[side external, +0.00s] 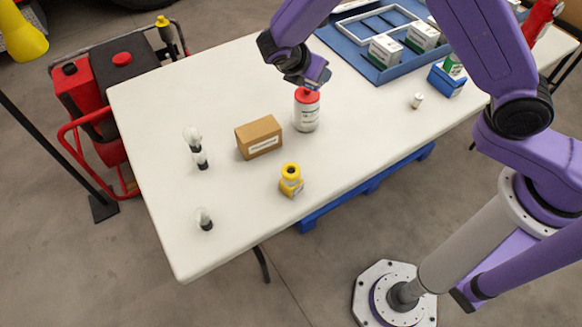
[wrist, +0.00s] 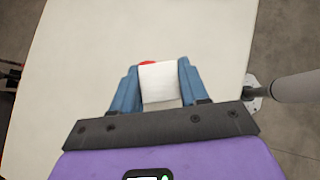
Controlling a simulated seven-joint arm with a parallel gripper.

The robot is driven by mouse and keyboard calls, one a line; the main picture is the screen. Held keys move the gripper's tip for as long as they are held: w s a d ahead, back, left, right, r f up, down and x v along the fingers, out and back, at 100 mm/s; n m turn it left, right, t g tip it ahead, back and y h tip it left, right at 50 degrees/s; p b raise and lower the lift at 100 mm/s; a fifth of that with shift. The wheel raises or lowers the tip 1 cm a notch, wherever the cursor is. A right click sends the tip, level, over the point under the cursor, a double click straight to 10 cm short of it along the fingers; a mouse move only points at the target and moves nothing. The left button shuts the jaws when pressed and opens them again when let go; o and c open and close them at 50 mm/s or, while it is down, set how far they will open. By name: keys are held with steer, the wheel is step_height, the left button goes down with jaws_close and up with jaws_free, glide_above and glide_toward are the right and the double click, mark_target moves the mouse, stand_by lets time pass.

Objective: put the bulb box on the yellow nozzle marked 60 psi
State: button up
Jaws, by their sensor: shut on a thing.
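My gripper (wrist: 158,90) is shut on a small white box-like thing (wrist: 158,80), held between blue fingers in the wrist view. Its markings do not show, so I cannot confirm that it is the bulb box. In the side external view my gripper (side external: 316,80) is just above or behind a white bottle (side external: 307,116) with a red cap; the fingers hide the held thing there. A yellow nozzle-like piece (side external: 291,181) stands near the table's front edge, to the left of and nearer than my gripper. Its marking is too small to read.
A brown box (side external: 259,139) stands left of the bottle. Bulbs (side external: 194,139) (side external: 205,220) stand at the left. A blue tray (side external: 372,69) with white-and-green boxes (side external: 385,51) is at the back right, near a blue container (side external: 446,82). The left front of the white table (side external: 180,262) is mostly clear.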

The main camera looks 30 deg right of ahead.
steer(key=s+f+m+g, duration=0.2)
steer(key=s+m+g, duration=0.45)
steer(key=m, duration=0.35)
step_height(320, 180, up, 6)
steer(key=f+m+y, duration=0.1)
steer(key=m+y, duration=1.6)
steer(key=m, duration=0.9)
glide_above(291, 170)
steer(key=shift+g, duration=0.25)
steer(key=shift+f, duration=6.35)
steer(key=shift+f+h, duration=0.15)
steer(key=shift+h, duration=0.15)
steer(key=o, duration=1)
steer(key=shift+o, duration=0.2)
